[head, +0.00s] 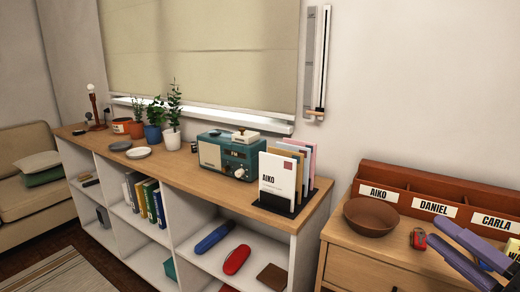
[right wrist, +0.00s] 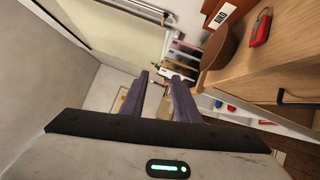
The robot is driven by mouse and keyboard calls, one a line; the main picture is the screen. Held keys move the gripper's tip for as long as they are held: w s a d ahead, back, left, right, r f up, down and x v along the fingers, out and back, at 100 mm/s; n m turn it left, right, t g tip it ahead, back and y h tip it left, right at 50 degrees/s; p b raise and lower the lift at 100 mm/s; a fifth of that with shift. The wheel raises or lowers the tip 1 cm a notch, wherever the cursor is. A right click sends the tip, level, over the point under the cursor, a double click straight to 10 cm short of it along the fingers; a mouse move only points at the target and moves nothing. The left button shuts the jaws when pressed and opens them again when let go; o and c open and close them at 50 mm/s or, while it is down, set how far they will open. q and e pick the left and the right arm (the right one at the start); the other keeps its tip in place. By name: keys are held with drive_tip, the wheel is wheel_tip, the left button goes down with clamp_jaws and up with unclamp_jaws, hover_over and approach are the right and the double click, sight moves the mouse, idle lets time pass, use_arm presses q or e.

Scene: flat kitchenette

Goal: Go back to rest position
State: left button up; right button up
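My right gripper (head: 446,235) comes in at the lower right of the head view, over the wooden cabinet (head: 375,262). Its two purple fingers are apart with nothing between them. The right wrist view also shows the gripper (right wrist: 160,75) open and empty. A brown bowl (head: 371,217) and a small red object (head: 418,238) lie on the cabinet top, left of the fingers. They also show in the right wrist view, the bowl (right wrist: 220,48) and the red object (right wrist: 261,28). My left gripper is not in view.
A sorter (head: 440,185) labelled AIKO, DANIEL and CARLA stands at the cabinet's back. On the long shelf unit (head: 225,187) are a letter rack (head: 290,208) with an envelope marked AIKO (head: 278,175), a teal radio (head: 228,155) and plants (head: 173,112). Floor shows at lower left.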

drive_tip(key=s+f+m+g+h+p, duration=0.1)
drive_tip(key=s+f+m+g+h, duration=0.2)
drive_tip(key=f+m, duration=0.75)
drive_tip(key=s+f+m+g+h, duration=0.1)
drive_tip(key=s+f+m+h, duration=0.3)
drive_tip(key=f, duration=1.2)
drive_tip(key=s+a+f+m+g+y, duration=0.1)
drive_tip(key=s+a+f+m, duration=0.3)
drive_tip(key=a, duration=0.5)
drive_tip(key=s+a+f+m+g+y+p, duration=0.1)
drive_tip(key=s+a+f+m+g, duration=0.3)
drive_tip(key=a+f, duration=0.5)
drive_tip(key=shift+s+a+f+g, duration=0.3)
drive_tip(key=shift+a, duration=0.25)
